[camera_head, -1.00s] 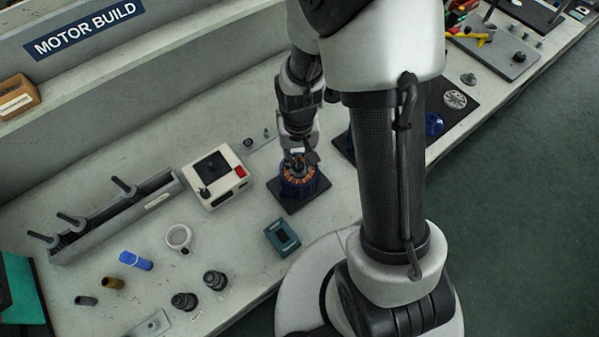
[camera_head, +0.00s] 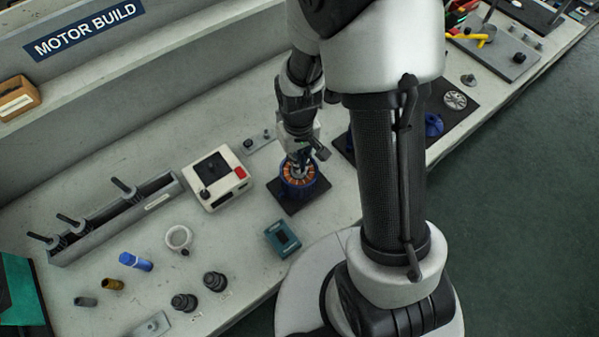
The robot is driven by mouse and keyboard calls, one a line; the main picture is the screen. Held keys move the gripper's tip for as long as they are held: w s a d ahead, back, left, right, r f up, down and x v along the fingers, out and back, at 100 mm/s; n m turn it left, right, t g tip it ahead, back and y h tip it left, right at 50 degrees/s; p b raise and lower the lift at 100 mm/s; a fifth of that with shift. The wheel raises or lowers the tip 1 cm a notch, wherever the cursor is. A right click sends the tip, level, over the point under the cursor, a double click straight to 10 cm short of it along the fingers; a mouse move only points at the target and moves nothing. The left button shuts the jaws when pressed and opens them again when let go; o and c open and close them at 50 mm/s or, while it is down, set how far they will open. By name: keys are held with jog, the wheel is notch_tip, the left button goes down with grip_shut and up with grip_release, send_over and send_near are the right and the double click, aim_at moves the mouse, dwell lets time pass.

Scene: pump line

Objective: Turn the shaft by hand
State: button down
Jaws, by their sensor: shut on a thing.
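A blue motor housing (camera_head: 287,184) with copper windings (camera_head: 299,183) stands upright on a dark square mat (camera_head: 294,205) on the bench. My gripper (camera_head: 299,166) points down into the top of the motor. It is shut on the shaft at the motor's centre; the shaft itself is mostly hidden by the fingers.
A white box with a black knob and red button (camera_head: 216,179) stands left of the motor. A teal device (camera_head: 282,238) lies in front. A grey rack (camera_head: 118,218) holds several dark shafts. Loose small parts lie at the front left.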

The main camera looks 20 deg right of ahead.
jog(key=n, duration=0.4)
jog(key=m, duration=1.1)
jog(key=shift+m, duration=0.3)
jog(key=c, duration=1.7)
grip_release()
jog(key=shift+r, duration=0.1)
jog(key=shift+r+p, duration=2.25)
jog(key=shift+r, duration=0.65)
